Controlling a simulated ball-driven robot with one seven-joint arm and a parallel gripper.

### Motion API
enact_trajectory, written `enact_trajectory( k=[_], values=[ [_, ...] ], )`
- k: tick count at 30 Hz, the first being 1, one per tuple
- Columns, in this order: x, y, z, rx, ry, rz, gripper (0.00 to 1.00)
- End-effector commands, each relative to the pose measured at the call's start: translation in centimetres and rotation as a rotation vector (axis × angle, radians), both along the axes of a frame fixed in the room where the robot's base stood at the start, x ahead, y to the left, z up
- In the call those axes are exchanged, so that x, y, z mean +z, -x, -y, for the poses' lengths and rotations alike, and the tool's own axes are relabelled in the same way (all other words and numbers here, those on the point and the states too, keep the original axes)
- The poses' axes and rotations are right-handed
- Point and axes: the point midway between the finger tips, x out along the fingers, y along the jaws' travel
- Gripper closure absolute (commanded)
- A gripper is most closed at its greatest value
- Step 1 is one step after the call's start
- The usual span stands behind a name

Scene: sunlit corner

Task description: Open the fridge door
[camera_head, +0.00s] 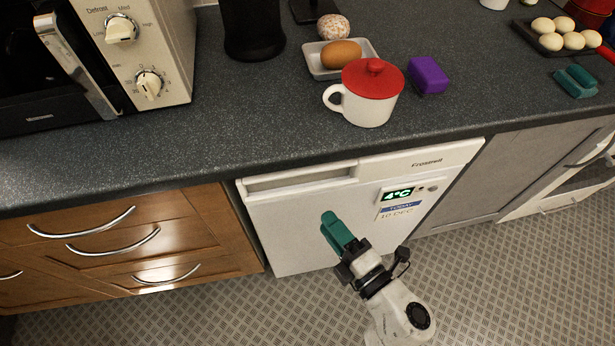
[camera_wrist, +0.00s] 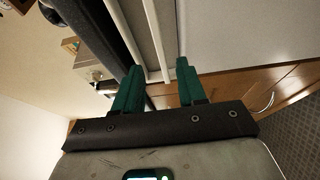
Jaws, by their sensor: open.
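The fridge (camera_head: 300,215) is a white under-counter unit with its door shut. A long recessed handle (camera_head: 300,178) runs along the top left of the door. A green display reading 4°C and a calendar note are at the right of the front. My gripper (camera_head: 329,218), with green fingers, is in front of the door, below the handle's right end. In the wrist view its fingers (camera_wrist: 159,66) are apart with nothing held between them. White handle-edge strips (camera_wrist: 152,35) show beyond and between the fingertips, and the door's white face (camera_wrist: 245,35) is to the right. Contact cannot be told.
The dark countertop (camera_head: 225,125) overhangs the fridge. On it are a red-lidded white mug (camera_head: 368,95), an egg dish (camera_head: 340,58), a purple block (camera_head: 428,75) and a microwave (camera_head: 150,55). Wooden drawers (camera_head: 130,245) adjoin at left, a grey cabinet (camera_head: 520,175) at right. Patterned floor (camera_head: 500,270) is clear.

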Motion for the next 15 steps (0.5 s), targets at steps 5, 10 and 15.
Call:
enact_trajectory(
  k=[5, 10, 15],
  values=[
    [0.1, -1.5, -1.2, 0.004, 0.000, 0.005, 0.60],
    [0.1, -4.0, -3.2, 0.003, 0.000, 0.005, 0.60],
    [0.0, -6.2, -4.9, 0.001, 0.000, 0.003, 0.60]
  ],
)
